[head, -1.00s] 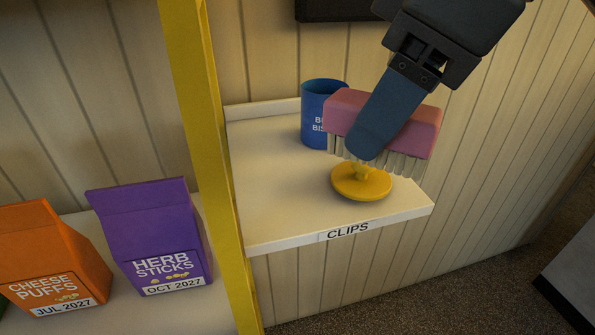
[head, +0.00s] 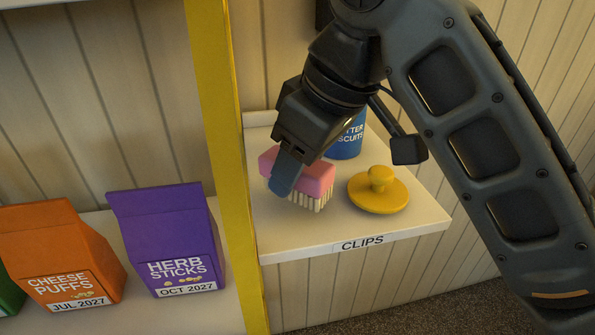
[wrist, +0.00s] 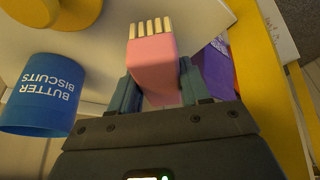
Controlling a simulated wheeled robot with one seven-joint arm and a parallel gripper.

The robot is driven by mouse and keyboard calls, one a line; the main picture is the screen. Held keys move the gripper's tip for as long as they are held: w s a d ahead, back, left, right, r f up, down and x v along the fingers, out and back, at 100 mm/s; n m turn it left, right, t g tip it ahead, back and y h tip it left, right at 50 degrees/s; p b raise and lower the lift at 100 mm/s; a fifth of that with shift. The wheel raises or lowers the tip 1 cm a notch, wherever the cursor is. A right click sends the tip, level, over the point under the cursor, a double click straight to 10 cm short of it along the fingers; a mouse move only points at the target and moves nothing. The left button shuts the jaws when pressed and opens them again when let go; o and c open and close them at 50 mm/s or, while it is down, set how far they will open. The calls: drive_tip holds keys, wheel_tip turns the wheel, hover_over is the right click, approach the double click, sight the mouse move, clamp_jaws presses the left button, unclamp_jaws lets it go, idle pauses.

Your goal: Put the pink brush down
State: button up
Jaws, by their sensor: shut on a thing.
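The pink brush (head: 316,179) has a pink block body and pale bristles pointing down. My gripper (head: 284,180) is shut on it, over the left part of the small white shelf (head: 290,236) labelled CLIPS. The bristle ends are at or very near the shelf surface; I cannot tell whether they touch. In the wrist view the brush (wrist: 154,70) sits between the two fingers (wrist: 160,85), bristles toward the top of the picture.
A yellow knobbed lid (head: 378,194) lies on the shelf right of the brush. A blue Butter Biscuits tub (head: 348,140) stands behind, partly hidden by my arm. A yellow post (head: 222,150) borders the shelf's left; purple (head: 172,240) and orange (head: 62,255) packets stand beyond.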

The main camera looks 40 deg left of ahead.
drive_tip(key=shift+f, duration=0.75)
drive_tip(key=shift+f, duration=0.2)
drive_tip(key=o, duration=0.9)
drive_tip(key=shift+o, duration=0.2)
drive_tip(key=v, duration=1.2)
drive_tip(key=shift+r, duration=0.2)
